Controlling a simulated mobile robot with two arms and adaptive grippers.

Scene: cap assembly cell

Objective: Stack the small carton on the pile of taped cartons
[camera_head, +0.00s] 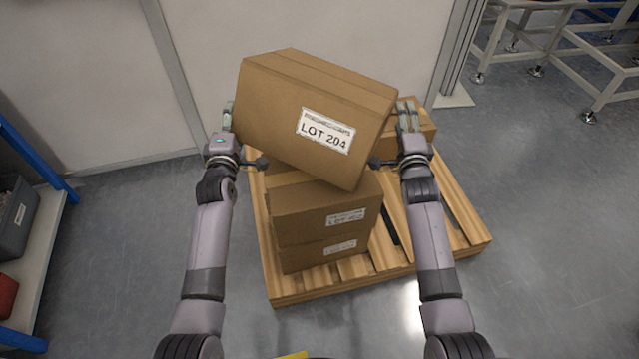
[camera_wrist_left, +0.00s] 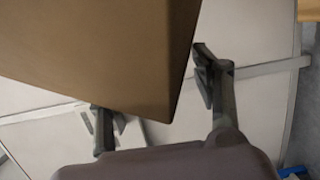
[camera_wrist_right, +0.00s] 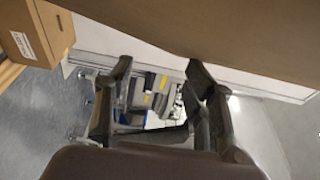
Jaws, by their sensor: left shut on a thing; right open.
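A brown carton labelled LOT 204 (camera_head: 300,115) is held tilted, its right end lower, over the pile in the head view. My left gripper (camera_head: 243,138) is shut on its left edge; in the left wrist view the carton (camera_wrist_left: 95,50) lies between the fingers. My right gripper (camera_head: 391,138) is open at the carton's right end; in the right wrist view a carton face (camera_wrist_right: 200,25) fills the top. The pile of labelled cartons (camera_head: 310,213) stands below. The held carton hides much of the pile's top, and I cannot tell whether they touch.
The pile stands on a wooden pallet (camera_head: 455,228). Another carton (camera_head: 418,136) sits at the pallet's back right, partly hidden. A pale wall (camera_head: 310,25) is behind. A shelf with bins (camera_head: 35,260) is at left, and metal frames (camera_head: 560,55) are at back right.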

